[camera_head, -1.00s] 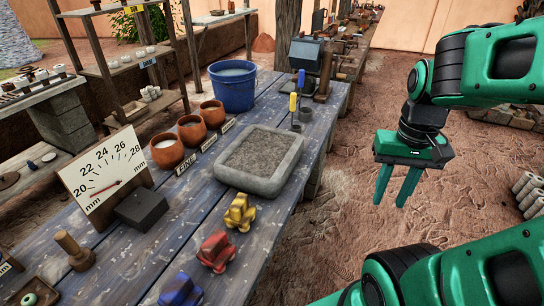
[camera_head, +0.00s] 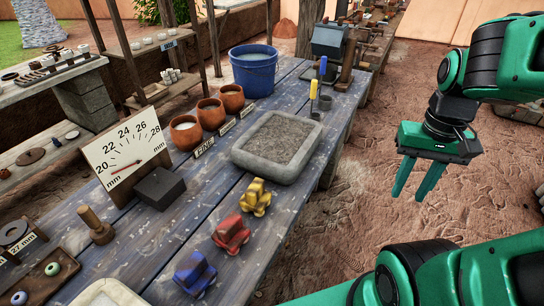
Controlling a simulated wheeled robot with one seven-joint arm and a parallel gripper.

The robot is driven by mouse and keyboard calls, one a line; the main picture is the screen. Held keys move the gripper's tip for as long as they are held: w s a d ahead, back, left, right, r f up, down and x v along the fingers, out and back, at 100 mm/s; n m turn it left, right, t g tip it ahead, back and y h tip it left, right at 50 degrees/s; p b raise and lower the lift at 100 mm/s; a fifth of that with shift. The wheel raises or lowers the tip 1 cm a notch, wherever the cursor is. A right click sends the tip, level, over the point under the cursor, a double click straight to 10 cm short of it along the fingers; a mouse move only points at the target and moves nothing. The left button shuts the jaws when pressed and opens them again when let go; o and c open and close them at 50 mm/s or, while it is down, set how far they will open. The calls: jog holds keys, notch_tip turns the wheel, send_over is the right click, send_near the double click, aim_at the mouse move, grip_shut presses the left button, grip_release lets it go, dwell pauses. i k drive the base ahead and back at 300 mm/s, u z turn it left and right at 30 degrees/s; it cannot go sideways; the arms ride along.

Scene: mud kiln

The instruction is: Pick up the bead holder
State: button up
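I cannot tell for sure which thing is the bead holder. A wooden peg on a block (camera_head: 96,225) stands on the blue plank table at left. A brown wooden tray (camera_head: 42,288) with a few coloured beads lies at the lower left. A dial board marked in mm (camera_head: 126,152) stands behind the peg, with a dark block (camera_head: 160,187) in front of it. My gripper (camera_head: 409,196) is open and empty, its green fingers pointing down over the bare ground right of the table, far from these things.
The blue table (camera_head: 135,258) also bears yellow (camera_head: 257,197), red (camera_head: 230,234) and blue (camera_head: 194,273) toy vehicles, a stone tray (camera_head: 238,156), clay pots (camera_head: 209,114) and a blue bucket (camera_head: 253,75). Shelves stand behind at left.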

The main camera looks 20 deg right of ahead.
aim_at(256, 199)
jog(key=k, duration=1.05)
jog(key=z, duration=0.6)
jog(key=i, duration=1.45)
jog(key=u, duration=0.45)
